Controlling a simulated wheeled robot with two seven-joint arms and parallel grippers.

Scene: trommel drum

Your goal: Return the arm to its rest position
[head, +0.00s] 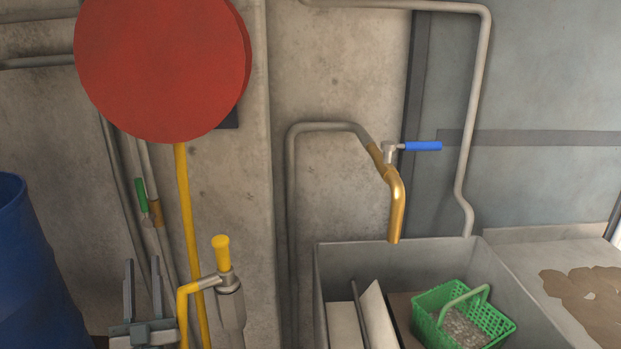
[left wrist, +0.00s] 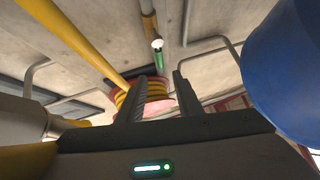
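My left gripper (head: 142,266) is at the bottom left of the head view, with its two grey fingers pointing up and apart. Nothing is between them. In the left wrist view the same gripper (left wrist: 159,82) shows its fingers spread, with open space between them. My right gripper is in neither view.
A blue barrel (head: 30,270) stands left of my left gripper. A yellow-handled grey fitting (head: 229,295) is close on its right. A large red disc (head: 160,65) is above. A grey sink (head: 400,255) with a green basket (head: 480,305) lies right, under a brass spout (head: 396,205).

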